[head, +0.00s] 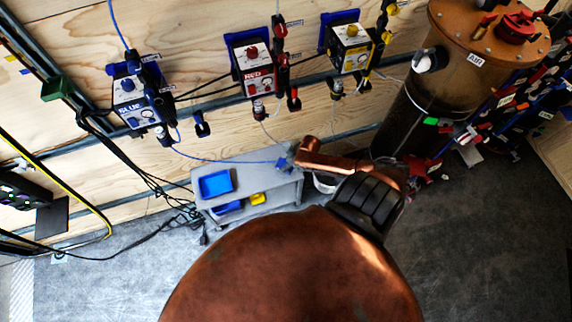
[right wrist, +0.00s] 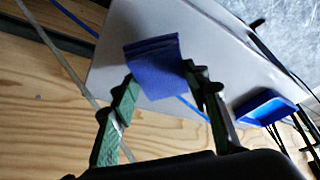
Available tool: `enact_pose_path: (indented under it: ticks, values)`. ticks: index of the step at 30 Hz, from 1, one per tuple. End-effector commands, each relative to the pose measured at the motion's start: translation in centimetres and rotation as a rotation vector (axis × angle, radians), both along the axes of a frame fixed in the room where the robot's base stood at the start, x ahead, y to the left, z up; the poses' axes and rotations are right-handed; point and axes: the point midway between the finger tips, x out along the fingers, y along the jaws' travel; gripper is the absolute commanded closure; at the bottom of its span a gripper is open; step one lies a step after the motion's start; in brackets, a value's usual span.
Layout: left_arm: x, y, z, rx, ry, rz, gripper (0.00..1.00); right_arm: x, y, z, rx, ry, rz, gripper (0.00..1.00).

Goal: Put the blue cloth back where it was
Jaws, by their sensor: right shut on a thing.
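The blue cloth (right wrist: 154,62) is a small folded piece with layered edges, held between the two fingertips of my right gripper (right wrist: 163,82) in the right wrist view. In the head view my right gripper (head: 286,162) is small and partly lost in detail, at the back right part of the grey cart (head: 268,181). The cloth appears in front of the pale cart top (right wrist: 205,55) in the right wrist view; whether it touches the top I cannot tell. My left gripper is in neither view.
A blue tray (head: 215,184) sits on the cart top's left part; it also shows in the right wrist view (right wrist: 264,107). Blue and yellow (head: 258,199) items are on the lower shelf. Filter units (head: 138,100) hang on the wooden wall behind. A large tank (head: 462,60) stands right.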

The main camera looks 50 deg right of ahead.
Motion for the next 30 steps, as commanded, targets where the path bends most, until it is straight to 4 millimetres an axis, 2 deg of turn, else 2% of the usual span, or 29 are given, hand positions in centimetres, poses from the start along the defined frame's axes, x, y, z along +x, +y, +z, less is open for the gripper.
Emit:
enact_pose_path:
  ticks: [3,6,17,18,24,30]
  values:
    - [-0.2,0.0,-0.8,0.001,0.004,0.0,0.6,0.0,0.0,-2.0,0.003,0.002,-0.002,0.77]
    - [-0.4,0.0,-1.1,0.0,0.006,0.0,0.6,0.0,-0.1,-3.1,0.001,0.001,-0.002,0.77]
    - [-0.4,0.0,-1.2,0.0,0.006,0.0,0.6,0.1,-0.1,-3.4,0.0,0.0,-0.001,0.77]
    - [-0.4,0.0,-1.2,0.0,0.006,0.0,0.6,0.1,-0.1,-3.3,0.0,0.0,-0.001,0.55]
    - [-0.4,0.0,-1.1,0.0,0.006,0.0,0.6,0.0,-0.1,-3.3,0.0,0.0,-0.001,0.41]
    - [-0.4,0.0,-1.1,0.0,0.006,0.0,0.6,0.0,0.0,-3.3,0.0,0.0,-0.001,0.4]
